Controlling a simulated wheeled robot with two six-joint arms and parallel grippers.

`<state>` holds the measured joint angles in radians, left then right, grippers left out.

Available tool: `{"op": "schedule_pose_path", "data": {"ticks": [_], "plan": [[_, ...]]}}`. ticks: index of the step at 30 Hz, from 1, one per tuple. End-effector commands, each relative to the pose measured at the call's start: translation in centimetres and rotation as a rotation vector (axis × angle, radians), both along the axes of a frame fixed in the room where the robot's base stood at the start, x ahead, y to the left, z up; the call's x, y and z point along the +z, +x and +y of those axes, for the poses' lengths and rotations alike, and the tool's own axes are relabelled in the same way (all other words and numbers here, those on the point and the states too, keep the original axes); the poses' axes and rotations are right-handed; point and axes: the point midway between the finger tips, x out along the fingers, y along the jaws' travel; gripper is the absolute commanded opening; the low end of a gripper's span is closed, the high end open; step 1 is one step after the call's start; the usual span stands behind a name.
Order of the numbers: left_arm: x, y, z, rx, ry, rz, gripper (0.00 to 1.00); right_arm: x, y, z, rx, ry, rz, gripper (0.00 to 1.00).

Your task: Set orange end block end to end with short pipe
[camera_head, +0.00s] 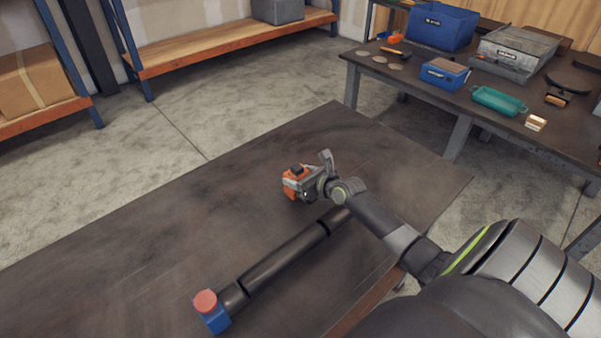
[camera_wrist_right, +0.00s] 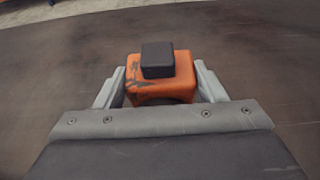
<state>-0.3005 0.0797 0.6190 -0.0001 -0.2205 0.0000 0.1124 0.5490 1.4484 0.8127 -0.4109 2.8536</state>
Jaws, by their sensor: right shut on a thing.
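The orange end block (camera_head: 291,185) has a dark square top piece. My right gripper (camera_head: 300,184) is shut on it above the dark table. In the right wrist view the orange block (camera_wrist_right: 160,91) sits between the two fingers of the gripper (camera_wrist_right: 161,88). A dark pipe (camera_head: 285,255) lies diagonally on the table, with thicker dark rings near its ends. My left gripper is not in view.
The dark table (camera_head: 130,255) is clear to the left of the pipe. A second table at the back right carries a blue bin (camera_head: 441,26), a grey box (camera_head: 514,50), a teal tray (camera_head: 499,101) and small items. Shelves stand along the back wall.

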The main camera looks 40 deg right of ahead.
Motion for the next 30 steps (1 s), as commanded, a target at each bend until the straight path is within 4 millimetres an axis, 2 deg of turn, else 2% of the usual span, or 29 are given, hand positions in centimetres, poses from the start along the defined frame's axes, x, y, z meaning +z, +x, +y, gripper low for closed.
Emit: {"op": "schedule_pose_path", "data": {"ticks": [3,7,20,21,25,30], "plan": [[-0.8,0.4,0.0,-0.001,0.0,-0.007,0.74,-1.5,0.2,0.0,0.0,0.001,-0.008,0.0],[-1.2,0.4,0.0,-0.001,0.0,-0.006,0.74,-2.6,0.2,0.0,0.0,0.0,-0.009,0.0],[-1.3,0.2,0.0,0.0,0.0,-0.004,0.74,-2.9,0.2,0.0,0.0,0.0,-0.009,0.0],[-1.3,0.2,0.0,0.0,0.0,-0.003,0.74,-3.3,0.0,0.0,-0.001,0.0,0.001,0.69],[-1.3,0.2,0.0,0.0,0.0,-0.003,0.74,-3.3,-0.1,0.0,-0.001,0.0,0.001,0.85],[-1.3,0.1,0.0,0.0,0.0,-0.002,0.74,-3.3,-0.1,0.0,-0.001,0.0,0.001,0.85]]}}
